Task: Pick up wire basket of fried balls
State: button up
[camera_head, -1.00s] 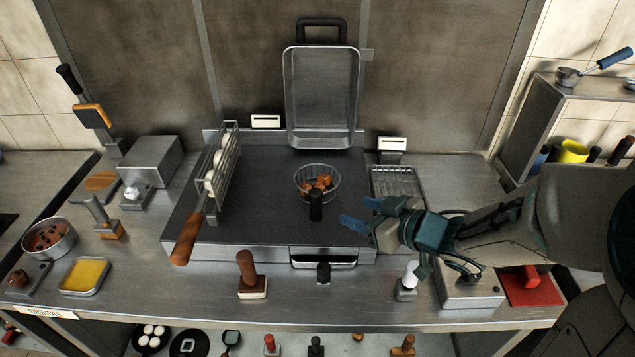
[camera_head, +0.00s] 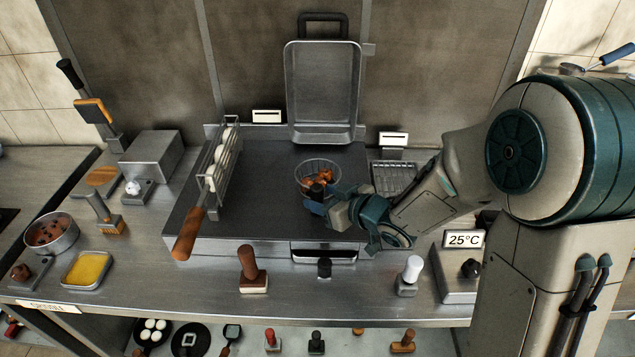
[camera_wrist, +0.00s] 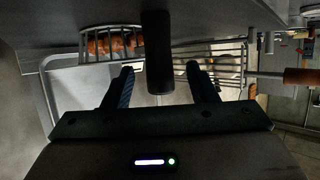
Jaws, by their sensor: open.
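The wire basket (camera_head: 318,168) of orange-brown fried balls stands on the dark griddle, right of its middle in the head view. In the wrist view the basket (camera_wrist: 108,44) is at the upper left, with the balls behind its wires. Its thick black handle (camera_wrist: 158,58) points toward my wrist camera and shows between my two fingers. My gripper (camera_head: 318,202) is at the front of the basket by the handle, and partly hides it in the head view. In the wrist view my gripper (camera_wrist: 159,74) is open, with a gap between each finger and the handle.
A wire rack (camera_head: 220,160) of white pieces with a wooden handle stands at the griddle's left. A metal tray (camera_head: 323,90) leans upright behind it. A rectangular wire grate (camera_head: 394,178) lies to the right. The griddle's middle left is bare.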

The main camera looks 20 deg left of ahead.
grip_shut()
jog(key=shift+w, duration=0.1)
jog(key=shift+r, duration=0.15)
jog(key=shift+r, duration=0.5)
jog(key=w+d+r+p, duration=0.2)
jog(key=w+d+r, duration=0.5)
jog(key=w+r, duration=0.2)
jog(key=shift+d+r+p, duration=0.25)
jog(key=shift+r+p, duration=0.1)
jog(key=shift+r, duration=0.1)
jog(key=c, duration=0.7)
grip_release()
grip_shut()
